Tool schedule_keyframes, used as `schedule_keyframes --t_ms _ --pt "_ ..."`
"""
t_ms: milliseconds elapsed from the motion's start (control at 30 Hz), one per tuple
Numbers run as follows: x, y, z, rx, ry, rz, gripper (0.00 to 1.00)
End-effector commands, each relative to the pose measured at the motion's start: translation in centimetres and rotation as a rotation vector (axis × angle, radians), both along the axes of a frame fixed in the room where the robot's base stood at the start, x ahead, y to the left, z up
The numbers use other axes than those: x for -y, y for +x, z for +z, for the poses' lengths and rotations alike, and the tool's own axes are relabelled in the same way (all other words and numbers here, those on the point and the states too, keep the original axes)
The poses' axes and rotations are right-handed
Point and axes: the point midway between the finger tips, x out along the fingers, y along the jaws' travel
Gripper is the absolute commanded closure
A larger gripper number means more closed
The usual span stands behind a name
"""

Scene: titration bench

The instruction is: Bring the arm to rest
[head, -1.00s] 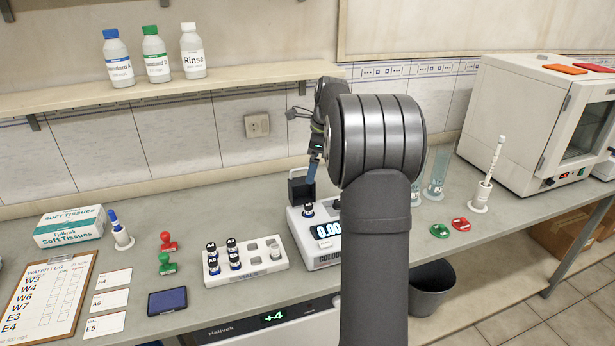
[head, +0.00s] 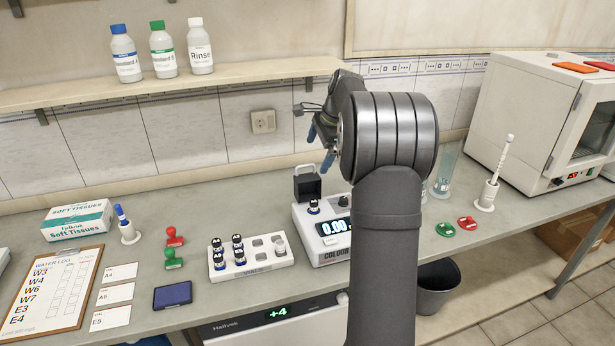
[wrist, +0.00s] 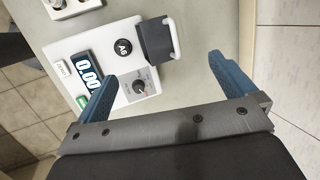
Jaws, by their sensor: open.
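My gripper (head: 319,147) is raised above the back of the bench, behind and above the colorimeter, partly hidden by my own arm in the head view. In the wrist view my gripper (wrist: 165,85) has its two blue fingers wide apart with nothing between them. The white colorimeter (head: 330,250) stands below, its display reading 0.00. Its dark lid (head: 307,183) stands open. A dark-capped vial marked A6 (wrist: 123,47) sits in the colorimeter's well, and this vial also shows in the head view (head: 314,207).
A white vial rack (head: 262,262) with several vials stands left of the colorimeter. A shelf (head: 180,93) with three bottles runs along the wall behind. A white oven (head: 540,110), a brush in a holder (head: 487,195) and red and green pieces (head: 467,222) are to the right.

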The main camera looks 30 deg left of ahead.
Motion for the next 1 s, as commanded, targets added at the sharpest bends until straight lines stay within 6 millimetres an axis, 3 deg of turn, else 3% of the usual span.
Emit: schedule_keyframes --t_ms 200,800,1000 --pt "-0.4 0.0 -1.1 0.0 0.0 0.0 0.0" --pt "-0.4 0.0 -1.0 0.0 0.0 0.0 0.0" --pt "0.0 0.0 0.2 0.002 0.001 -0.002 0.0"
